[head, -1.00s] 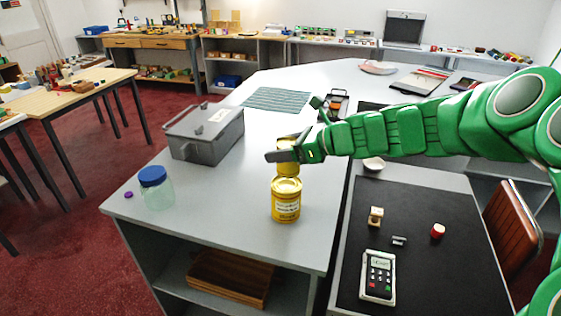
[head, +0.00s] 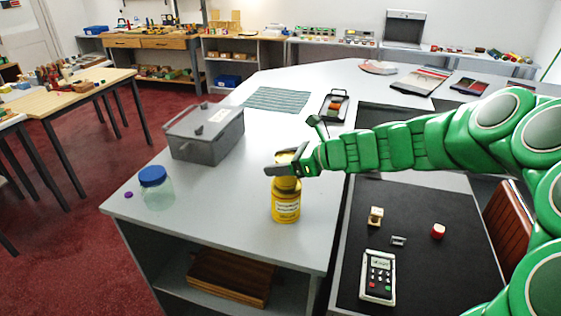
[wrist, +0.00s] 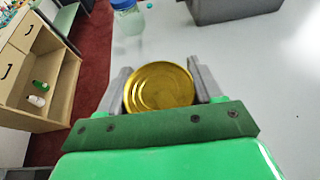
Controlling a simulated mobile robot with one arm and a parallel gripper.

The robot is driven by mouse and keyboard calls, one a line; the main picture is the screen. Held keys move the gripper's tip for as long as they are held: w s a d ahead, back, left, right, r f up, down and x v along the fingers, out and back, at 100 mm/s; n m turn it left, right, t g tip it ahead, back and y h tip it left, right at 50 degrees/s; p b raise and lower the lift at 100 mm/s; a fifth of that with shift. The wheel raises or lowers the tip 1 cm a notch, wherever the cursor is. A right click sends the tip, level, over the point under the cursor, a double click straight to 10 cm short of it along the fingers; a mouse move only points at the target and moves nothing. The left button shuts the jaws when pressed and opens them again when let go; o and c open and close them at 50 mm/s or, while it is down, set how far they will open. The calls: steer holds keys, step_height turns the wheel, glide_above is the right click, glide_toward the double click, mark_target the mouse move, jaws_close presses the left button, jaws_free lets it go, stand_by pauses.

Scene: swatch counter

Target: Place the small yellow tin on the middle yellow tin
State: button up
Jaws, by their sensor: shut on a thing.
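The small yellow tin (head: 286,183) is between the fingers of my gripper (head: 284,170), upright, above the middle yellow tin (head: 286,207). The middle tin stands on the grey counter and has a printed label. In the head view the small tin's lower edge meets or overlaps the middle tin's top, and I cannot tell whether a thin gap is left. In the wrist view the round gold lid of the small tin (wrist: 159,86) sits between both fingers (wrist: 160,90). The middle tin is hidden in that view.
A jar with a blue lid (head: 155,188) and a grey metal box (head: 205,132) stand to the left on the counter (head: 235,220). To the right, a black mat (head: 430,270) bears a card terminal (head: 378,277) and small items. The counter around the tins is clear.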

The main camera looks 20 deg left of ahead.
steer(key=o, duration=1.3)
steer(key=shift+c, duration=0.2)
steer(key=shift+r, duration=0.15)
steer(key=v, duration=1.2)
